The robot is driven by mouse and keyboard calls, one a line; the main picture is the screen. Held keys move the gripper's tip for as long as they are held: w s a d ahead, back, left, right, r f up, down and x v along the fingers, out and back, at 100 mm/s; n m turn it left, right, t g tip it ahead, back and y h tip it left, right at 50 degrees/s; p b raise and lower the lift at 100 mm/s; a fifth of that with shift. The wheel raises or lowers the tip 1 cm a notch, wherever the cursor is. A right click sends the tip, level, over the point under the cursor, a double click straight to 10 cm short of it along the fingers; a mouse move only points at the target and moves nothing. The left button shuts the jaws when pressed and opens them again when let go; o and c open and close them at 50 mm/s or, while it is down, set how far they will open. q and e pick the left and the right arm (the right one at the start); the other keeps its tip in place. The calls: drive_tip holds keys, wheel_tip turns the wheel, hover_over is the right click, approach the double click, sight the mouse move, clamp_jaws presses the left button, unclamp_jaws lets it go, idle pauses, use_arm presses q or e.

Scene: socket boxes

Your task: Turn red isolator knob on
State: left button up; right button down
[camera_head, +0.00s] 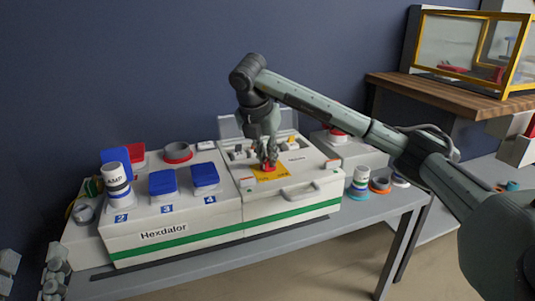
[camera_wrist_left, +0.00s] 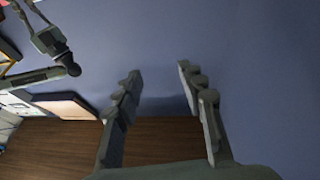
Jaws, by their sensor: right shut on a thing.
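The red isolator knob (camera_head: 268,167) sits on a yellow plate (camera_head: 272,175) on the right part of the white Hexdalor box (camera_head: 165,234). My right gripper (camera_head: 267,160) reaches down from above and is shut on the red knob, with its fingers covering much of it. The knob's exact angle is hard to tell. My left gripper (camera_wrist_left: 159,75) is open and empty, away from the box. Part of it shows at the lower left edge in the head view.
Blue-lidded sockets (camera_head: 163,182) and a striped AMP plug (camera_head: 117,184) stand on the box's left part. A light handle (camera_head: 300,193) is at the panel's front. Coloured rings (camera_head: 380,184) lie on the grey table to the right. A yellow-framed case (camera_head: 470,45) stands on a wooden shelf.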

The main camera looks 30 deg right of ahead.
use_arm(q)
drive_tip(key=shift+w+f+g, duration=0.15)
drive_tip(key=shift+f+g, duration=0.15)
drive_tip(key=shift+f, duration=0.05)
use_arm(e)
drive_tip(key=shift+m, duration=0.4)
drive_tip(key=c, duration=1.6)
unclamp_jaws()
use_arm(q)
drive_tip(key=shift+f, duration=0.1)
use_arm(e)
drive_tip(key=shift+r, duration=0.15)
drive_tip(key=v, duration=1.1)
drive_tip(key=shift+a+r, duration=0.15)
drive_tip(key=shift+r, duration=0.2)
